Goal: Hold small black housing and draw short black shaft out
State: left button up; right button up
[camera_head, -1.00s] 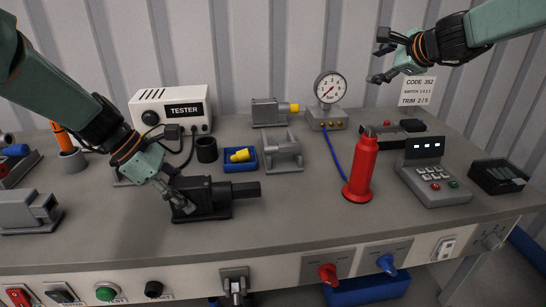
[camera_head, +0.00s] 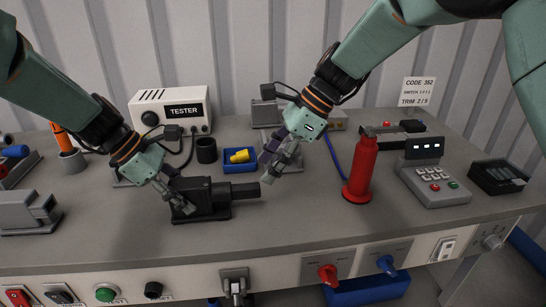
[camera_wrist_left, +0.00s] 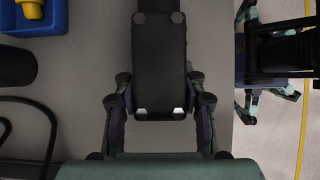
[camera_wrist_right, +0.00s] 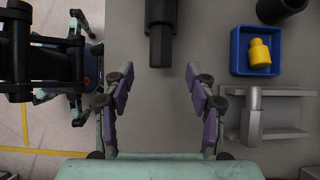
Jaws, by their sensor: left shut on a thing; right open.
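The small black housing (camera_head: 205,197) sits on the bench at left of centre. The short black shaft (camera_head: 245,190) sticks out of its right side. My left gripper (camera_head: 182,208) is shut on the housing's left end; the left wrist view shows its fingers on both sides of the housing (camera_wrist_left: 160,65). My right gripper (camera_head: 268,177) is open and empty, just right of the shaft's free end. In the right wrist view the shaft (camera_wrist_right: 161,45) points toward the gap between the open fingers (camera_wrist_right: 161,95), with its end short of the fingertips.
A blue tray (camera_head: 226,162) with a yellow part (camera_head: 240,156) and a black cup (camera_head: 207,150) stand behind the housing. A grey bracket (camera_wrist_right: 258,122) lies beside my right gripper. A red bottle-shaped thing (camera_head: 362,170) stands further right.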

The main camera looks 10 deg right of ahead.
aim_at(253, 185)
jog(key=x, duration=0.8)
jog(key=shift+a+f, duration=0.1)
jog(key=shift+f, duration=0.1)
jog(key=shift+c, duration=0.5)
grip_shut()
dwell(0.5)
